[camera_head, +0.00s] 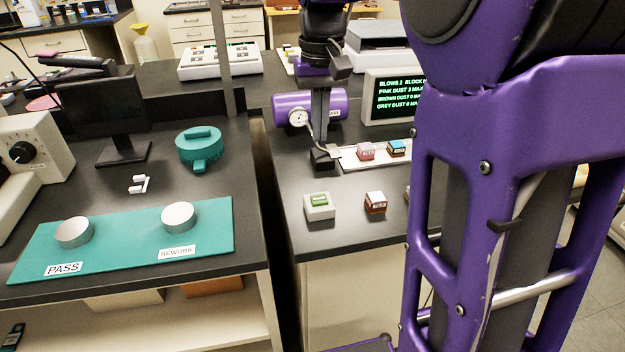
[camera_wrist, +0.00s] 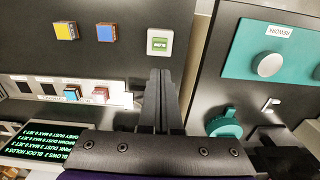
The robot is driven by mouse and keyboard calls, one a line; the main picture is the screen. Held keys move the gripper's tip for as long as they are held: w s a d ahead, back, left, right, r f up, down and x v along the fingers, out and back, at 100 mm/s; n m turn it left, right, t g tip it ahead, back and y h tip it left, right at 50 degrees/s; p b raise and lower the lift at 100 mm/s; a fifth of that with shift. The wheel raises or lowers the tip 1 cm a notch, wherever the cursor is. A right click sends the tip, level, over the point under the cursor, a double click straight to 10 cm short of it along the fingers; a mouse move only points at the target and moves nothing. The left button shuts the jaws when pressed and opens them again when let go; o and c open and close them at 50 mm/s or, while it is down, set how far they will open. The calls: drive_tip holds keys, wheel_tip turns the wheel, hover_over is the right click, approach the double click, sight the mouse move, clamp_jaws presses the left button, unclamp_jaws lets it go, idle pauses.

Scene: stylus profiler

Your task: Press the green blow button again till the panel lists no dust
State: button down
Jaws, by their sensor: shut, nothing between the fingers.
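The green blow button (camera_head: 319,199) sits on a pale square housing near the front left corner of the right counter. It also shows in the wrist view (camera_wrist: 159,43), just beyond my fingertips. My gripper (camera_head: 321,143) is shut and empty. Its fingers point down above the counter, behind the button in the head view and apart from it. In the wrist view the fingers (camera_wrist: 157,72) lie together. The panel (camera_head: 395,97) lists blows 2, pink dust 3, brown dust 0 and grey dust 0. My arm hides its right part in the head view.
A white tray (camera_head: 352,164) holds a pink block (camera_head: 366,151) and a blue-topped block (camera_head: 398,148). A brown block (camera_head: 376,202) stands right of the button. A purple tank (camera_head: 292,109) with a gauge is behind. A gap separates the left bench with its teal mat (camera_head: 120,238).

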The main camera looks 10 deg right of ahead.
sight(320, 200)
drive_tip(key=shift+s, duration=0.2)
drive_tip(key=shift+f, duration=0.1)
wheel_tip(320, 200, down, 14)
drive_tip(key=b, duration=0.3)
idle(0.5)
drive_tip(key=shift+s+f+b, duration=0.15)
drive_tip(key=shift+f+b, duration=0.15)
drive_tip(key=shift+f, duration=0.6)
wheel_tip(320, 200, up, 15)
drive_tip(key=p, duration=0.5)
drive_tip(key=shift+w+p, duration=0.2)
drive_tip(key=shift+p, duration=0.15)
